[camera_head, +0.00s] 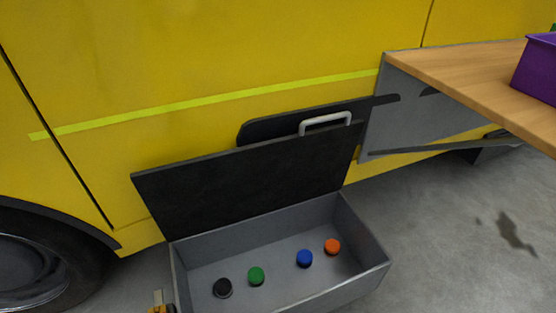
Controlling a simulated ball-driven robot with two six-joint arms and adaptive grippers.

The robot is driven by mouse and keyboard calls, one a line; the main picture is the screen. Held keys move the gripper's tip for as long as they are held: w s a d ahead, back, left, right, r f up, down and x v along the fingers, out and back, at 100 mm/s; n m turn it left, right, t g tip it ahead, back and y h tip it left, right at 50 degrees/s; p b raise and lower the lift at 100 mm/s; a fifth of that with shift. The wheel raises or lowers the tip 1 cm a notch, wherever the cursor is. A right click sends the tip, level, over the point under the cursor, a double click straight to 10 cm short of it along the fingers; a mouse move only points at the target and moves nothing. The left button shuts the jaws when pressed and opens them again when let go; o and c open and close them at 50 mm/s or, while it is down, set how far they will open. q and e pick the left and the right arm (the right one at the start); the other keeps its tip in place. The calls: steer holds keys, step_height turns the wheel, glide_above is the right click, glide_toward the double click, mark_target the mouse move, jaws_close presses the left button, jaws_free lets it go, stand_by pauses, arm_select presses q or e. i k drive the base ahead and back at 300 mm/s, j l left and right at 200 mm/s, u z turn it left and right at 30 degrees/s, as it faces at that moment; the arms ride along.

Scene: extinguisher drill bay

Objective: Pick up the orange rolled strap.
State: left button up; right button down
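The orange rolled strap (332,247) is a small short cylinder on the floor of an open grey box (365,277), near its right end. Blue (304,258), green (256,276) and black (222,288) rolls stand in the same box, in a row to its left. The blue one is nearest to the orange one, with a gap between them.
The box's dark lid (250,185) stands raised at the back against a yellow vehicle (200,60). A wooden shelf (480,80) with a purple bin (538,70) juts out at upper right. A wheel (35,260) is at left. Concrete floor (440,260) is open at right.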

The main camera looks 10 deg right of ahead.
mark_target(332, 248)
steer(key=l+z, duration=0.1)
steer(key=z, duration=0.3)
steer(key=i+l+z, duration=0.1)
steer(key=z, duration=0.25)
